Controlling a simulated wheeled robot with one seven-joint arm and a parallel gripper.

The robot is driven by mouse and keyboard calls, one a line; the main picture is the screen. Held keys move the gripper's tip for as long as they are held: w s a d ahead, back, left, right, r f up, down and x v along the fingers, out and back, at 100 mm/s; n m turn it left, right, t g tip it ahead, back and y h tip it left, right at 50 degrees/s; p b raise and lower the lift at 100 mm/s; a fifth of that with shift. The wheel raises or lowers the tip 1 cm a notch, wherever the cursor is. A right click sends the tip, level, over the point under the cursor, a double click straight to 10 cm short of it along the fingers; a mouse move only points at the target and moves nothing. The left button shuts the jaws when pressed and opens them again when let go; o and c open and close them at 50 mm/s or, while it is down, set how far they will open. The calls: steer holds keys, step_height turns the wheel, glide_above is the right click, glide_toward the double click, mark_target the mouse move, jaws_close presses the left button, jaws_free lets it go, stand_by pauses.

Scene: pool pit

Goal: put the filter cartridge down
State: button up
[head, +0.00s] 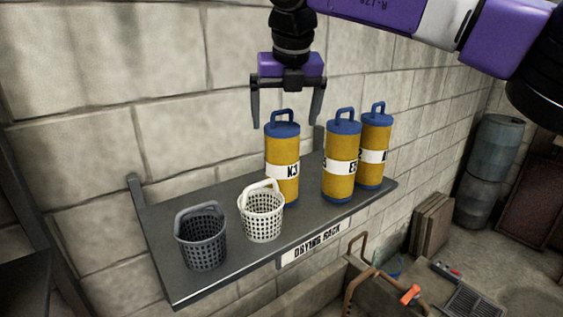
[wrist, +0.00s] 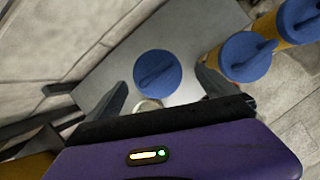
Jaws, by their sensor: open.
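A yellow filter cartridge with blue ends and a label that seems to read N3 (head: 283,157) stands upright on the grey drying rack shelf (head: 222,197). My gripper (head: 288,122) is open just above it, fingers spread to either side of its top handle and touching nothing that I can see. In the wrist view the blue cap of this cartridge (wrist: 157,76) shows between and beyond the fingertips. Two more yellow cartridges, one in front (head: 341,160) and one behind (head: 375,146), stand upright to its right.
A white basket (head: 262,214) stands close in front of the N3 cartridge, and a dark grey basket (head: 202,240) stands at the shelf's left front. A stone wall (head: 200,120) runs behind the shelf. Bare shelf shows at the back left.

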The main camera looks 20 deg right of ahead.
mark_target(282, 126)
steer(key=p+x, duration=0.2)
steer(key=x, duration=0.3)
steer(key=shift+w+a, duration=0.1)
steer(key=shift+a, duration=0.05)
steer(key=shift+c, duration=0.5)
steer(key=shift+r, duration=0.1)
jaws_close()
